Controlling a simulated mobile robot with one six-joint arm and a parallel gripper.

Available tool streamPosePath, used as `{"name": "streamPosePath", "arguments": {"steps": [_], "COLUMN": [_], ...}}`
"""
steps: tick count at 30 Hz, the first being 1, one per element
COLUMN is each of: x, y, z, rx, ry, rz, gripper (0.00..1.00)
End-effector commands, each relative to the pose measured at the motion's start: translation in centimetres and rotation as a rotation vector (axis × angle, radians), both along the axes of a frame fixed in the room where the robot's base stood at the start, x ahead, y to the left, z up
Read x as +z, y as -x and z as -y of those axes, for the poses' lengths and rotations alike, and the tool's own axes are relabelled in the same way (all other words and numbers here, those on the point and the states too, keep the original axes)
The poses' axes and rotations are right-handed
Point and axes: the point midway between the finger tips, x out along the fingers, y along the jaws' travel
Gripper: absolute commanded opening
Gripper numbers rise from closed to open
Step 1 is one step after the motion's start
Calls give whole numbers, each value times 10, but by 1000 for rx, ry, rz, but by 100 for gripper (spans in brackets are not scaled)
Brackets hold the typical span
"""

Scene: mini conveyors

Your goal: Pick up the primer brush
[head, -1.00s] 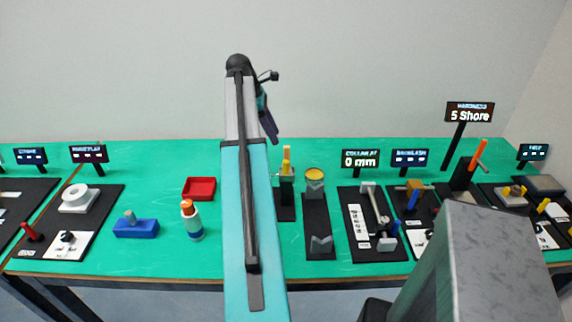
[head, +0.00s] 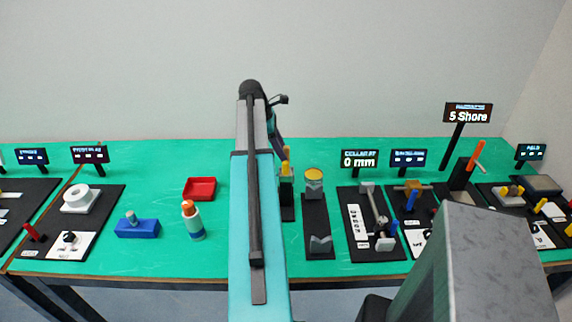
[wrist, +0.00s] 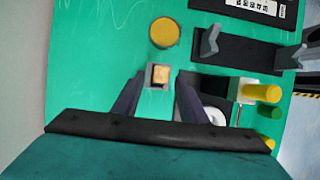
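A slim upright yellow piece (head: 286,160) on a dark stand shows just right of my arm in the head view; it may be the primer brush, but I cannot tell for sure. In the head view my gripper (head: 277,148) is partly hidden behind my arm.
A red tray (head: 199,188), a bottle (head: 192,222) and a blue block (head: 138,229) are to the left.

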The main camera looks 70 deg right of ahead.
Motion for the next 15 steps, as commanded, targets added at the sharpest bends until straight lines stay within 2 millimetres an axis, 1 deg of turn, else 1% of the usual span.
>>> {"name": "streamPosePath", "arguments": {"steps": [8, 15], "x": [-4, -21], "y": [1, 6], "z": [0, 2], "rx": [1, 1], "ry": [-1, -2], "rz": [0, -1], "gripper": [39, 39]}}
